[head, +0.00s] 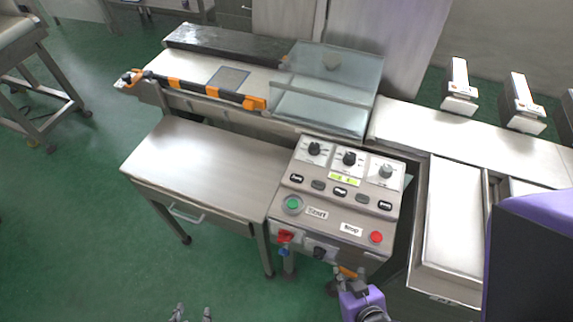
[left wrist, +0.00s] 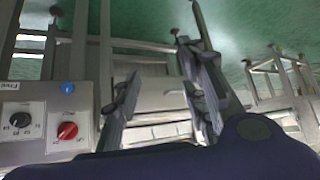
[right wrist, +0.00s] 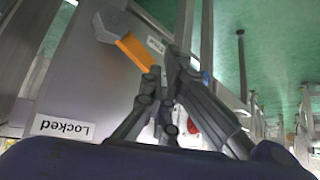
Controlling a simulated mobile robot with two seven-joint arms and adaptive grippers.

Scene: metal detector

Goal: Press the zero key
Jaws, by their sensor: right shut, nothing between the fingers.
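The grey control panel (head: 330,218) stands in the middle of the head view, its face sloping toward me. A row of several small dark keys (head: 340,192) crosses it; their labels are too small to read, so I cannot tell which is the zero key. My right gripper (head: 350,273) is shut and empty, below the panel's front edge and apart from the keys. In the right wrist view its fingers (right wrist: 160,80) are together near an orange-handled part (right wrist: 134,48). My left gripper (head: 193,313) is open and empty at the bottom edge, left of the panel and well away from it.
Above the keys are dials (head: 349,158) and a small yellow-green display (head: 345,180). Below them are a green start button (head: 293,204) and a red stop button (head: 376,237). A red knob (head: 285,236) sits on the front. A steel table (head: 205,160) stands left.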

